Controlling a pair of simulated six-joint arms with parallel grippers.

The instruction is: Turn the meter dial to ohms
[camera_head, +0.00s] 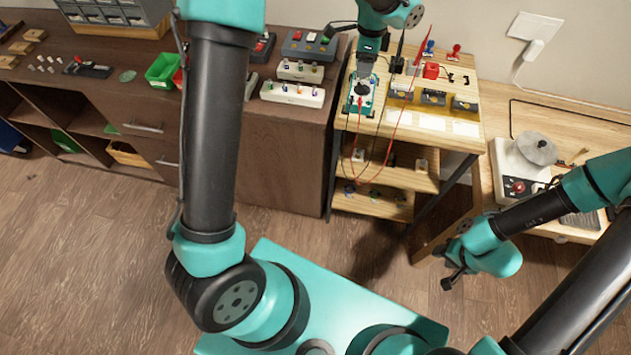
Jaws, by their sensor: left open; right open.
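The meter (352,106), a small teal-edged unit with a pale face and a dark round dial, lies at the left side of the wooden bench top. My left gripper (362,80) is open and points down right over the meter's upper part. It hides some of the meter, and I cannot tell whether its fingers touch the dial. The dial's setting is too small to read. My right gripper (449,281) is open and empty, low over the floor right of the bench, far from the meter.
Red and black leads (394,125) hang from the bench beside the meter. Several dark boxes (433,98), a red block (431,70) and stands (454,52) share the bench top. A hotplate-like device (527,160) stands on the right table. The floor between is clear.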

